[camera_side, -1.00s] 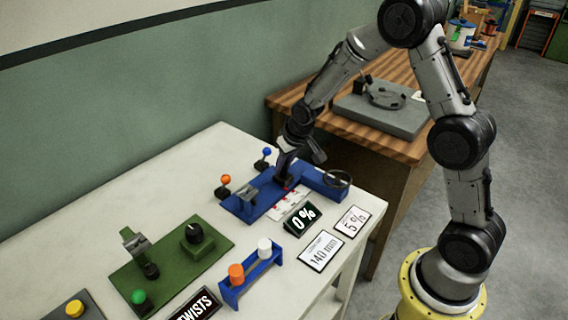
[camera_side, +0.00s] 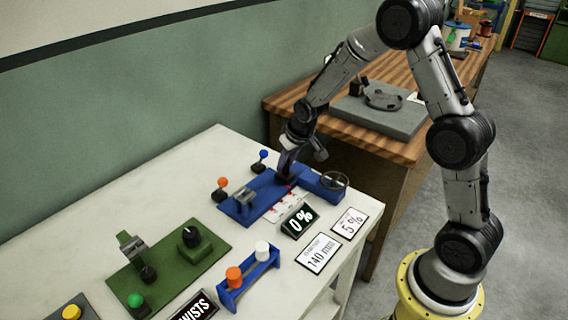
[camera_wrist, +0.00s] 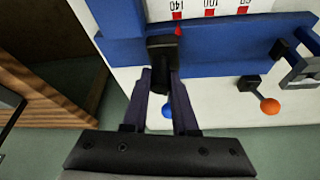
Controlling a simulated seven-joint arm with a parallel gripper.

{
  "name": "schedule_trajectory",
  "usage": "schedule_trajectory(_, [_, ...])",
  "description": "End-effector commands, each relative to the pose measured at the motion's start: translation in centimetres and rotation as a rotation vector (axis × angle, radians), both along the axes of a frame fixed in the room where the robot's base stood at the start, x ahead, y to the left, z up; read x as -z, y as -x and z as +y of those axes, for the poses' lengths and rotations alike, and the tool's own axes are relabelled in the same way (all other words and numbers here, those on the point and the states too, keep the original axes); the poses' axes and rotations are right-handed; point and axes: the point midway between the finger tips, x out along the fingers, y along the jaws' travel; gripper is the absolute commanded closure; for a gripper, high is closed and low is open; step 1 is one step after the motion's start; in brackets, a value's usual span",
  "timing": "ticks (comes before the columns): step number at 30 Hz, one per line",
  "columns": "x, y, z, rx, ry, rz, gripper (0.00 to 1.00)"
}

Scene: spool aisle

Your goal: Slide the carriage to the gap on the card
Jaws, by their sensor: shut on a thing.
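My gripper (camera_wrist: 164,80) is shut on the dark carriage (camera_wrist: 162,52) on the blue rail fixture (camera_wrist: 225,60). The carriage's red pointer (camera_wrist: 178,31) sits just under the red mark labelled 140 on the white scale (camera_wrist: 210,5), about in line with it. In the side view my gripper (camera_side: 286,172) is at the handwheel half of the blue fixture (camera_side: 237,211) and hides most of the carriage. The white card (camera_side: 318,252) in front reads 140 mm; its smaller line is too small to read.
A handwheel (camera_side: 334,181) stands at the fixture's right end. A grey clamp (camera_side: 244,197), an orange-knobbed lever (camera_side: 222,184) and a blue-knobbed lever (camera_side: 263,155) are close by. A display (camera_side: 299,221) reads 0 %; another card (camera_side: 350,221) reads 5 %.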

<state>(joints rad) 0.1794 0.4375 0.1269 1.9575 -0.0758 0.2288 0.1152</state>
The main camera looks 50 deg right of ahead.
Motion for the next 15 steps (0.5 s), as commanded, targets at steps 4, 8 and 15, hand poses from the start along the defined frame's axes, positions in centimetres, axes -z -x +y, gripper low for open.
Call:
schedule_trajectory(4, [-0.07, 0.00, -0.03, 0.001, 0.000, -0.001, 0.66])
schedule_trajectory(8, [-0.04, 0.00, -0.02, 0.001, 0.000, -0.001, 0.43])
schedule_trajectory(15, [-0.02, 0.00, 0.00, 0.000, 0.000, -0.001, 0.43])
